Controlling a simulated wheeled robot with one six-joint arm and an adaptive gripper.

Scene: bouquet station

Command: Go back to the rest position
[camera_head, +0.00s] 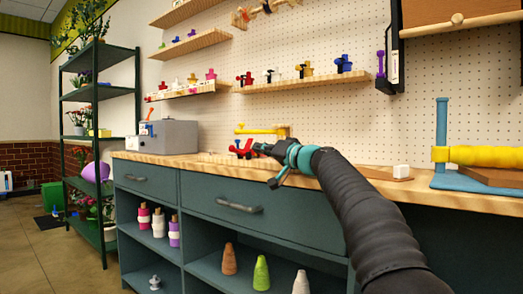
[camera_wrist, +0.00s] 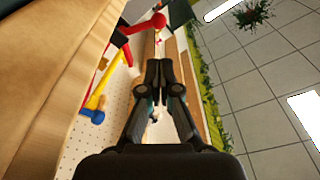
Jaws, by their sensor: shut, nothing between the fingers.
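My gripper (camera_head: 262,148) is in front of the bench, just over the front edge of the wooden worktop (camera_head: 330,175) in the head view. In the wrist view my gripper (camera_wrist: 158,72) has its fingers together and holds nothing. A red tool (camera_head: 241,149) shows right behind the fingertips in the head view, and a yellow tool (camera_head: 258,131) lies behind it. In the wrist view the red tool (camera_wrist: 130,35) and the yellow tool (camera_wrist: 103,82) are beside the fingers, to the left. I cannot tell whether the fingers touch the red tool.
A grey box (camera_head: 172,136) stands at the worktop's left end. A blue stand with a yellow roll (camera_head: 485,156) is at the right. Spools (camera_head: 158,222) and cones (camera_head: 261,272) sit on shelves below. A plant rack (camera_head: 95,95) stands at the left; floor (camera_head: 30,245) there is open.

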